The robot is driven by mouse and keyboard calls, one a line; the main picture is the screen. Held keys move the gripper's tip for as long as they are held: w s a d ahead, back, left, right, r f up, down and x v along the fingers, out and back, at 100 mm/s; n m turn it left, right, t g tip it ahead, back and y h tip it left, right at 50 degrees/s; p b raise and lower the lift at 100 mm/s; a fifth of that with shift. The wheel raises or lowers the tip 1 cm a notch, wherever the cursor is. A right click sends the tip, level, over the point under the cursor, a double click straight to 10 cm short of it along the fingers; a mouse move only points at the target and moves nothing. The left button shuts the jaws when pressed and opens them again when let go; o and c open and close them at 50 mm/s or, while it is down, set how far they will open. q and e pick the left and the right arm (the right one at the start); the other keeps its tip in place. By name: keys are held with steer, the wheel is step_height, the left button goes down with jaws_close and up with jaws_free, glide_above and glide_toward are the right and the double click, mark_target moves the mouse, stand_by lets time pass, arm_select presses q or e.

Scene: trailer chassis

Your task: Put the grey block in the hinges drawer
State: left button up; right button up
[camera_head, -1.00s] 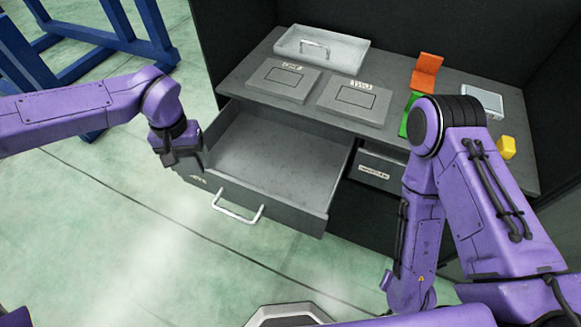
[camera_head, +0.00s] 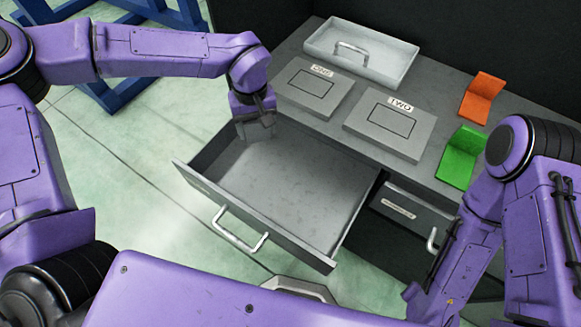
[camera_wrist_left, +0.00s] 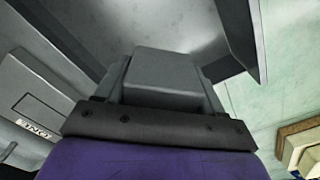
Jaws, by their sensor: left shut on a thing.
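My left gripper (camera_head: 256,128) hangs over the back left part of an open, empty grey drawer (camera_head: 290,190). It is shut on a grey block (camera_wrist_left: 165,72), which shows between the fingers in the left wrist view. In the head view the block is hard to tell from the fingers. The drawer has a silver handle, and I cannot read a label on its front. My right arm (camera_head: 470,240) is at the right; its gripper does not show.
A closed drawer (camera_head: 398,207) with an unreadable label is right of the open one. On the worktop are plates marked ONE (camera_head: 312,85) and TWO (camera_head: 390,122), a light tray (camera_head: 385,62) with a handle, an orange bracket (camera_head: 482,98) and a green bracket (camera_head: 460,157).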

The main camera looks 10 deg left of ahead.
arm_select(q)
step_height(320, 180, down, 4)
steer(key=s+d+n+b, duration=0.1)
steer(key=s+d+n, duration=0.1)
steer(key=n, duration=0.8)
steer(key=n+b, duration=0.2)
steer(key=n, duration=1.4)
glide_toward(278, 188)
step_height(278, 188, down, 6)
steer(key=shift+s+f+p, duration=0.1)
steer(key=shift+p, duration=0.3)
steer(key=shift+f, duration=0.1)
arm_select(e)
steer(key=shift+s+f, duration=0.25)
steer(key=shift+f, duration=0.35)
steer(key=shift+s+f, duration=0.2)
steer(key=shift+f, duration=0.4)
arm_select(q)
steer(key=shift+f, duration=0.2)
steer(key=o, duration=1.2)
steer(key=shift+c, duration=0.2)
arm_select(e)
steer(key=shift+f, duration=0.1)
arm_select(q)
steer(key=shift+r, duration=0.1)
